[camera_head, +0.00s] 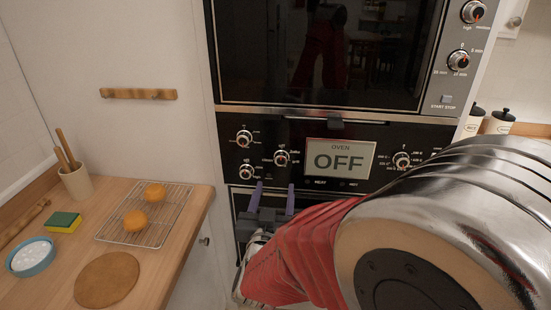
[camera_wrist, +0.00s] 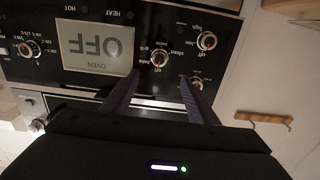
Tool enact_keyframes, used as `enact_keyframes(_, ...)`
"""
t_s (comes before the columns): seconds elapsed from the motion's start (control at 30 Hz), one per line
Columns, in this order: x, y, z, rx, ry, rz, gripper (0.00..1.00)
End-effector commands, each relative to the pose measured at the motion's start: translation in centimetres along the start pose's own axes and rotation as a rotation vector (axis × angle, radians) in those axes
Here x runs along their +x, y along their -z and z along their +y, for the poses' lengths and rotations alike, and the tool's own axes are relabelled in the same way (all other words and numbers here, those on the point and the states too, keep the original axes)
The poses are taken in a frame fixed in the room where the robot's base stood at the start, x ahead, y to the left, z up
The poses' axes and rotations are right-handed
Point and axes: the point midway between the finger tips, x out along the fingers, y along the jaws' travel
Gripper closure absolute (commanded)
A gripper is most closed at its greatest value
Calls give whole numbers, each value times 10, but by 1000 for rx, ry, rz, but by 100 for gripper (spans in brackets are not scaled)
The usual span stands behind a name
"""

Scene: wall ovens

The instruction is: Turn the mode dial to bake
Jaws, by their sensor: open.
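The oven control panel carries several silver dials. The middle-left dial (camera_head: 281,157) is just left of the display; it also shows in the wrist view (camera_wrist: 159,58). An upper-left dial (camera_head: 244,137) and a lower-left dial (camera_head: 246,171) sit beside it. A right dial (camera_head: 401,160) is beyond the display. The labels are too small to tell surely which is the mode dial. The display (camera_head: 341,158) reads OVEN OFF. My gripper (camera_head: 275,188) is open and empty, its purple fingers below the middle-left dial. In the wrist view its fingertips (camera_wrist: 157,80) flank that dial's position, apart from it.
An upper oven (camera_head: 325,50) with its own dials is above. A dark bar handle (camera_head: 335,122) juts out over the display. At left, the wooden counter (camera_head: 180,215) holds a wire rack with two orange buns, a sponge and a bowl. My arm covers the lower right.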

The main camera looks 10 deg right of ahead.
Motion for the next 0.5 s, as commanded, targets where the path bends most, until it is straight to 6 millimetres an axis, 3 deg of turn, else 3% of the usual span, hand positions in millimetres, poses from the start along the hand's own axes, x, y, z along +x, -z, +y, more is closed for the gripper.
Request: enact_keyframes(0.5, 6, 0, 1, -1, -4, 5, 46)
